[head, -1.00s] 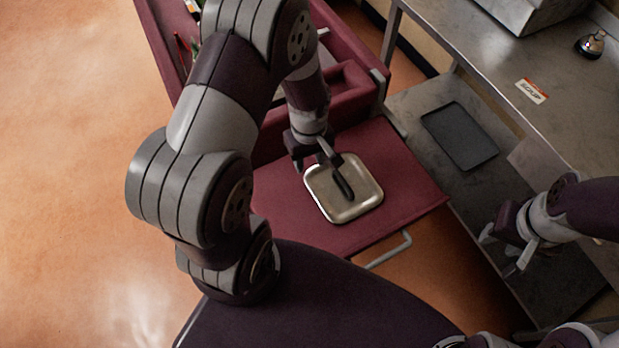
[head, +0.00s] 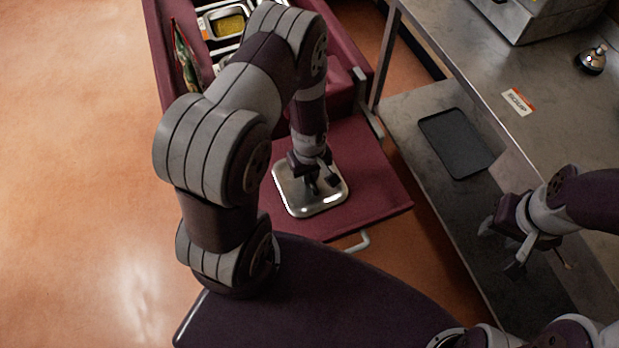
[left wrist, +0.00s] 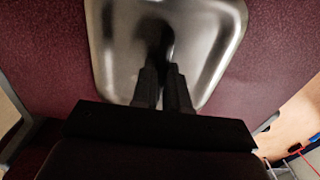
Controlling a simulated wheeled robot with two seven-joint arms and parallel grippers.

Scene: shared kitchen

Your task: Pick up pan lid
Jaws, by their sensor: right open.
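The pan lid (head: 291,203) is a square, shiny metal plate with rounded corners and a dark handle, on the maroon cart top. It fills the upper middle of the left wrist view (left wrist: 112,45). My left gripper (head: 311,188) points down over the lid's middle. In the left wrist view its fingers (left wrist: 162,85) are close together on the dark handle, which they partly hide. I cannot tell whether the lid is clear of the surface. My right gripper (head: 503,246) is open and empty at the right, over the lower steel shelf.
The maroon cart (head: 375,190) has a front handle (head: 352,243) and holds food containers (head: 228,25) at the back. A dark tray (head: 456,142) lies on the lower steel shelf. The steel counter (head: 460,60) carries a bell (head: 592,60) and a soup label (head: 518,101).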

